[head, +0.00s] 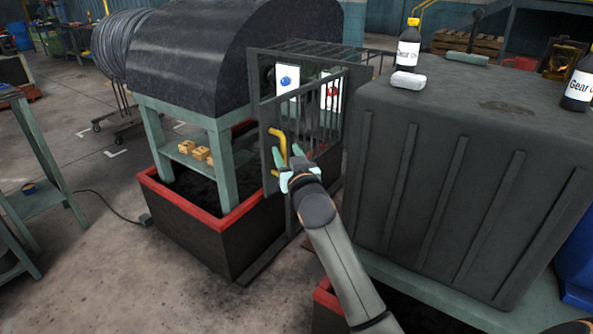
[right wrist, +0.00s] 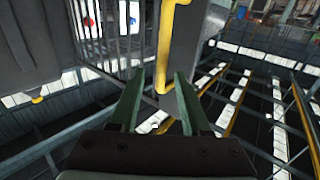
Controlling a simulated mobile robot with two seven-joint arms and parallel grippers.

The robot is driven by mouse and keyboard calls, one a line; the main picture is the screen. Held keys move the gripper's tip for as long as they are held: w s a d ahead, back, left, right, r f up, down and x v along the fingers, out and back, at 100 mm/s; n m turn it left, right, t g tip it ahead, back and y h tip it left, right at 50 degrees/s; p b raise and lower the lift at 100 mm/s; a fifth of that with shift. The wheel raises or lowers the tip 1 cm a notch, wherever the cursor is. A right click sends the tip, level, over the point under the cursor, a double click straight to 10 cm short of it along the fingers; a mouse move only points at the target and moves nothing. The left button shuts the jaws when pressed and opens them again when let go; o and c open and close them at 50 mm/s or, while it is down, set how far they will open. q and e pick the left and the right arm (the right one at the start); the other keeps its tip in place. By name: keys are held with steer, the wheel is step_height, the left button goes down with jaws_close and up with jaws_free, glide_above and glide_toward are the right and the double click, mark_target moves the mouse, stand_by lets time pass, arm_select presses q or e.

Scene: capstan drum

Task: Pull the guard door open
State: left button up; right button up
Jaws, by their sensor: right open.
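The guard door (head: 328,105) is a dark barred panel on the front of a barred guard cage (head: 350,58), in the middle of the head view. A yellow handle (head: 281,146) stands upright on its left edge. My right gripper (head: 290,172) is open at the handle's lower part. In the right wrist view, the yellow handle (right wrist: 166,50) comes down to between the two open fingertips (right wrist: 160,88). I cannot tell whether the fingers touch it. The bars (right wrist: 110,35) show left of the handle there. My left gripper is not in view.
A black drum housing (head: 200,55) on green legs stands left of the cage, over a red-rimmed base (head: 205,222). A large dark ribbed box (head: 465,170) is close on the right, with bottles (head: 408,45) on top. Open floor (head: 110,280) lies at lower left.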

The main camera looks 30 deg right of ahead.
steer(key=v, duration=0.9)
steer(key=shift+b, duration=0.45)
steer(key=shift+s, duration=0.15)
steer(key=s+a+f+n+g+y, duration=0.2)
steer(key=s+a+f, duration=0.2)
steer(key=f, duration=0.7)
steer(key=s+a+f+n+g+y, duration=0.2)
steer(key=s+a+f, duration=0.1)
steer(key=f, duration=0.7)
steer(key=s+a+f+g+y, duration=0.1)
steer(key=s+a+f+g, duration=0.1)
steer(key=s+f, duration=0.6)
steer(key=s+a+f+n+g+y, duration=0.1)
steer(key=s+a+f, duration=0.3)
steer(key=s+f, duration=0.4)
steer(key=s+g+y, duration=0.1)
steer(key=s, duration=0.1)
steer(key=shift+s+a, duration=0.4)
